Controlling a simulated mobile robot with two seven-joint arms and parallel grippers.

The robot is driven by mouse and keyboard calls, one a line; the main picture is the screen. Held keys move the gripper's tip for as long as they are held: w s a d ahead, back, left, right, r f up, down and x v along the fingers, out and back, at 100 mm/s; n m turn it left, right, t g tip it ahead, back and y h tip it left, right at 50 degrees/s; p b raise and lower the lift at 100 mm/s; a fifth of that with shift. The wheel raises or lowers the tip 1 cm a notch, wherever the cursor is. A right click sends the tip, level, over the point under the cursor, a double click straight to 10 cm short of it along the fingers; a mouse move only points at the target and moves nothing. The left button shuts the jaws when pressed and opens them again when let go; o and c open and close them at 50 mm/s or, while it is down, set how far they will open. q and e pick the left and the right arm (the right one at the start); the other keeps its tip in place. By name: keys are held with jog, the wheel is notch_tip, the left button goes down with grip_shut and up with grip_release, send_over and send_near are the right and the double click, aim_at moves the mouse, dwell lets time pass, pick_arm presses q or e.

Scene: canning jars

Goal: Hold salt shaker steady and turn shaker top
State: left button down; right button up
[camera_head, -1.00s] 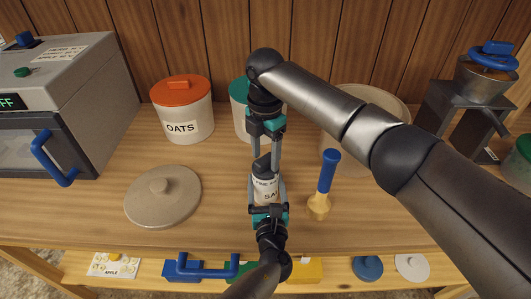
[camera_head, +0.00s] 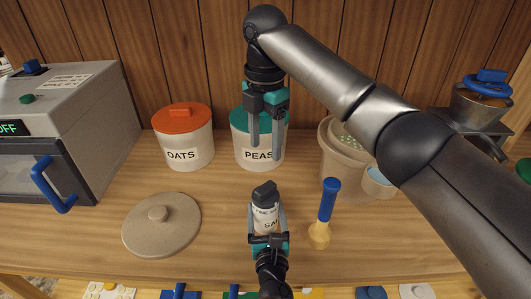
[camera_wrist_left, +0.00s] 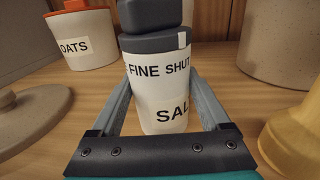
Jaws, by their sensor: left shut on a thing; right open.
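The salt shaker (camera_head: 265,219) stands upright near the middle of the counter, white with a label reading SAL, partly cut off. Its dark grey shaker top (camera_head: 264,192) has a blocky knob. In the left wrist view the shaker (camera_wrist_left: 160,98) shows the words FINE and SHUT below the dark collar, which bears a small white mark. My left gripper (camera_head: 267,226) is shut on the shaker's body from the front, one finger on each side. My right gripper (camera_head: 265,147) is open and empty, pointing down, raised clear above and behind the shaker top.
A pestle-like tool with a blue handle (camera_head: 327,200) stands close right of the shaker. A round lid (camera_head: 160,228) lies to the left. The OATS canister (camera_head: 185,140), PEAS canister (camera_head: 242,152) and a beige pot (camera_head: 340,172) stand behind. A machine (camera_head: 50,130) fills the left.

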pick_arm(q)
jog(key=shift+f, duration=0.1)
grip_release()
jog(key=shift+s, duration=0.1)
